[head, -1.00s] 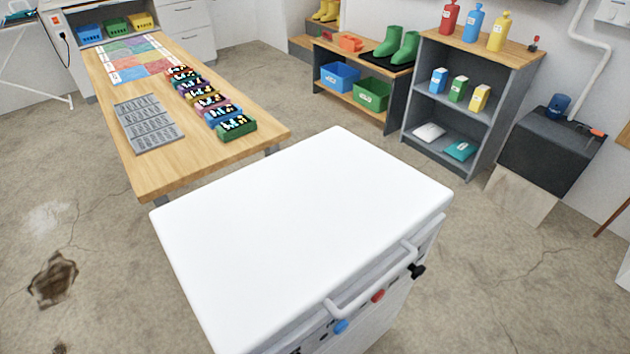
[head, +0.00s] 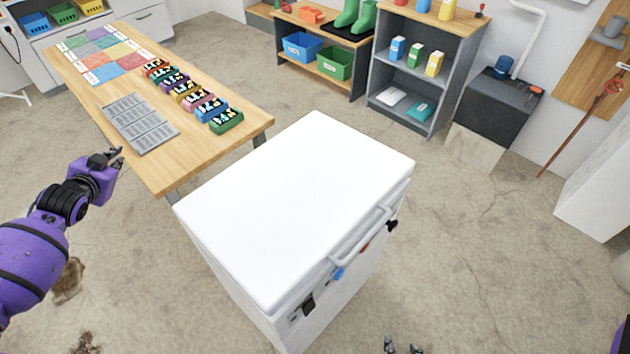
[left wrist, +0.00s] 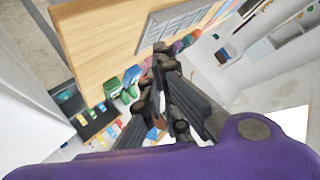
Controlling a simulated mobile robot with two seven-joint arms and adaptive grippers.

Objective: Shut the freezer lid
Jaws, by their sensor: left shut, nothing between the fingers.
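The freezer (head: 245,300) is a white chest in the middle of the head view. Its white lid (head: 300,205) lies flat over the top, and I see no open gap along the edges that show. A pale bar handle (head: 362,237) runs along the lid's right-hand side. My left gripper (head: 117,160) is shut and empty, left of the freezer and apart from it; its dark fingers also show in the left wrist view (left wrist: 160,65). Only the fingertips of my right gripper (head: 403,346) show at the bottom edge, spread apart, with nothing seen between them.
A wooden table (head: 190,165) with a grey tray (head: 140,122) and several small coloured boxes stands behind and left of the freezer. A grey shelf (head: 400,75) and a dark box (head: 500,105) stand at the back. The floor right of the freezer is clear.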

